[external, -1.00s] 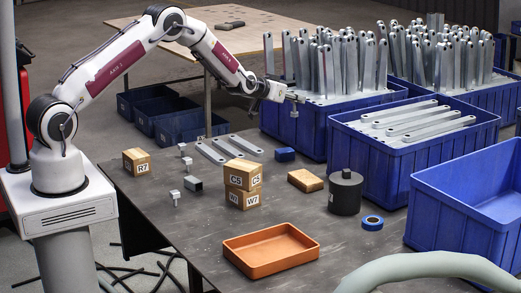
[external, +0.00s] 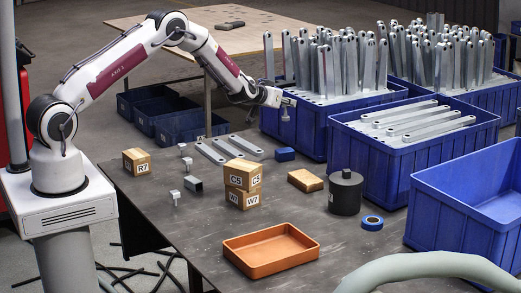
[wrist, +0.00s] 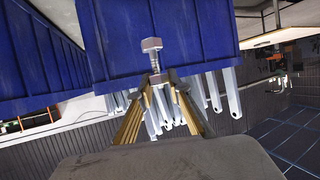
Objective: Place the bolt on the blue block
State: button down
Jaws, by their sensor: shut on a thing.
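My gripper (external: 281,100) is shut on a bolt (external: 288,112) and holds it in the air above the table. In the wrist view the bolt (wrist: 153,58) sticks out between the fingertips (wrist: 160,80), its hex head away from the gripper. The small blue block (external: 285,154) lies on the table below the bolt, near the blue crates, and nothing rests on it. The bolt and block are clearly apart. I cannot make out the block in the wrist view.
Blue crates of brackets (external: 345,150) stand close behind and right of the block. Flat metal brackets (external: 210,152) lie to its left, and stacked wooden blocks (external: 242,185) stand in front. A wooden block (external: 305,180), dark cylinder (external: 345,195), blue tape roll (external: 372,223) and orange tray (external: 270,271) are nearby.

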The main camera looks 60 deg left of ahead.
aim_at(283, 120)
jog(key=shift+f, duration=0.1)
jog(key=shift+f, duration=3)
jog(key=shift+f, duration=1.9)
jog(key=shift+f, duration=0.1)
jog(key=c, duration=1.9)
grip_release()
